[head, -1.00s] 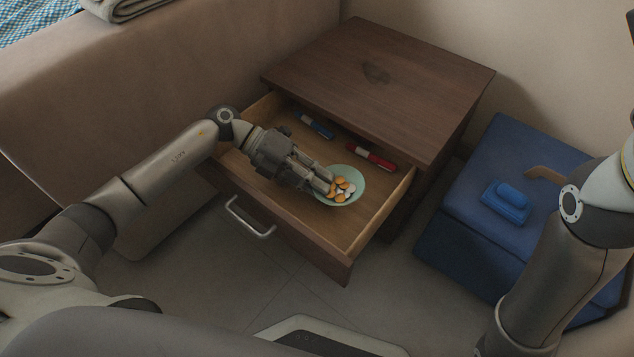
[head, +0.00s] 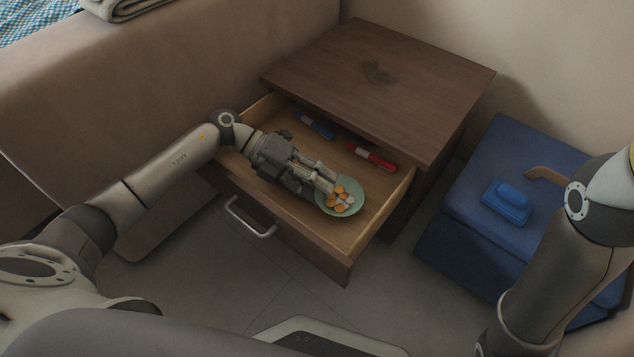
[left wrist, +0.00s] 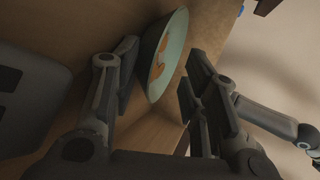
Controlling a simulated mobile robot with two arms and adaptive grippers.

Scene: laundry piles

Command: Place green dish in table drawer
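The green dish (head: 356,200) lies in the open table drawer (head: 375,214), towards its right front part, with several orange and white pieces in it. My left gripper (head: 328,187) is low in the drawer at the dish's left side, its fingertips at or over the rim. In the left wrist view, the dish (left wrist: 172,62) shows between and beyond the spread fingers of my left gripper (left wrist: 158,78). The gripper is open; whether a finger still touches the rim I cannot tell. My right gripper is outside the views.
A blue marker (head: 316,125) and a red marker (head: 371,157) lie at the back of the drawer. The wooden tabletop (head: 420,85) overhangs behind them. A blue box (head: 465,235) with a blue item (head: 508,202) on it stands at the right.

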